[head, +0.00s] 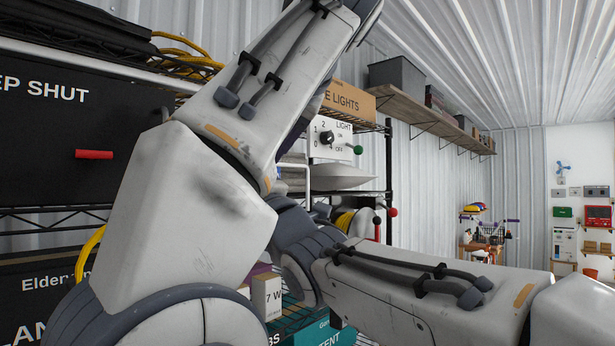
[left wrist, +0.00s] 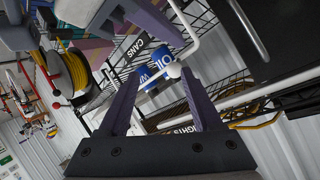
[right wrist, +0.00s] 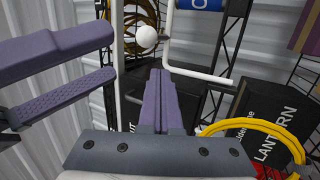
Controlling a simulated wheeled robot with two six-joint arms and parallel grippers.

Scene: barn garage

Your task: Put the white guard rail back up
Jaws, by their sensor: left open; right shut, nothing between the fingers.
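The white guard rail is a thin bent bar, seen in the right wrist view (right wrist: 198,77) and the left wrist view (left wrist: 184,18). A white ball knob (right wrist: 146,37) is beside it; the knob also shows in the left wrist view (left wrist: 173,70), beyond and between the fingertips. My left gripper (left wrist: 160,98) is open, with nothing seen held between its fingers. Its purple fingers also show at the left of the right wrist view, tips close to a white upright bar. My right gripper (right wrist: 163,75) is shut and empty, just below the knob in the picture. Both grippers are hidden behind my arms in the head view.
Blue cans (left wrist: 163,60) stand behind the rail on a wire shelf. A cable reel (left wrist: 75,72), a yellow cord (right wrist: 265,125) and a black lantern box (right wrist: 262,120) are close by. A switch box (head: 330,140) with levers is on the rack. My arms block much of the head view.

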